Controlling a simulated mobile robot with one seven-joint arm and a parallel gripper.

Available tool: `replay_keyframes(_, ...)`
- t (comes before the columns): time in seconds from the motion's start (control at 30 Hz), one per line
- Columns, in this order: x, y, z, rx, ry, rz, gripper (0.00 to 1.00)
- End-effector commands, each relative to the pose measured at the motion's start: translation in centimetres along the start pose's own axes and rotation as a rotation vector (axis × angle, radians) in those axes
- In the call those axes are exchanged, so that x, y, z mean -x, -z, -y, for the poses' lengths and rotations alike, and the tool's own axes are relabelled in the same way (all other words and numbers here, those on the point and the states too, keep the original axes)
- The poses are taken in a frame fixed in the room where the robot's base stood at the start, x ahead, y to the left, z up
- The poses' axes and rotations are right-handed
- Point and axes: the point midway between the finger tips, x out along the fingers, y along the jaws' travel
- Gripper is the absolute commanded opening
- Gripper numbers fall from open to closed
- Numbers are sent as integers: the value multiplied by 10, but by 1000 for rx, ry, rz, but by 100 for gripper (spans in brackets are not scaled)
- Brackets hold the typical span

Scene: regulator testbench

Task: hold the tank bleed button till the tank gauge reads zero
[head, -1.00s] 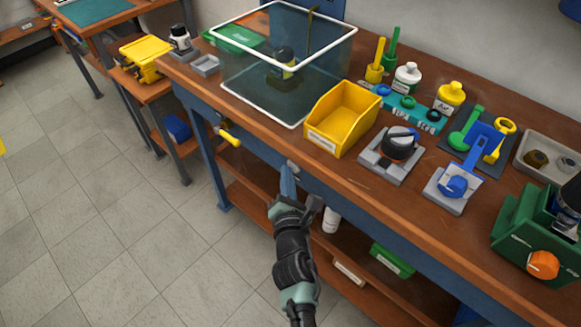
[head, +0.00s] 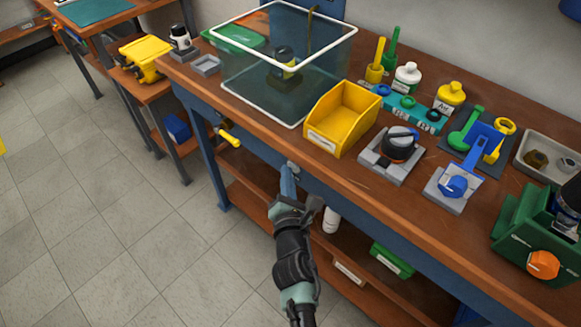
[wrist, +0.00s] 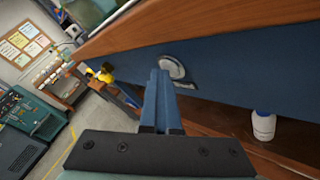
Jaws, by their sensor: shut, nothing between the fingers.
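My gripper (head: 288,180) is shut and empty, its blue fingers pointing at the blue front apron of the bench. In the wrist view its fingertips (wrist: 161,74) overlap a round pale metal fitting (wrist: 173,67) set in the apron. This fitting may be the tank bleed button, but I cannot tell for sure. I cannot tell whether the fingertips touch it or whether it is pushed in. In the head view the fitting (head: 292,166) is mostly hidden by the fingers. No tank gauge reading can be made out in either view.
On the bench (head: 352,180) stand a clear white-rimmed box (head: 300,125), a yellow bin (head: 335,138), a grey block with a black knob (head: 398,143) and a green unit (head: 510,235). A yellow handle (head: 229,136) juts from the apron at left. A white bottle (wrist: 263,125) stands below.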

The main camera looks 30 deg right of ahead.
Motion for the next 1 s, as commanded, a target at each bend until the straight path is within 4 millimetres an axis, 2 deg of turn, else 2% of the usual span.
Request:
replay_keyframes(0.5,0,0,1,0,2,2,0)
replay_keyframes(1.0,13,9,-9,0,1,0,0)
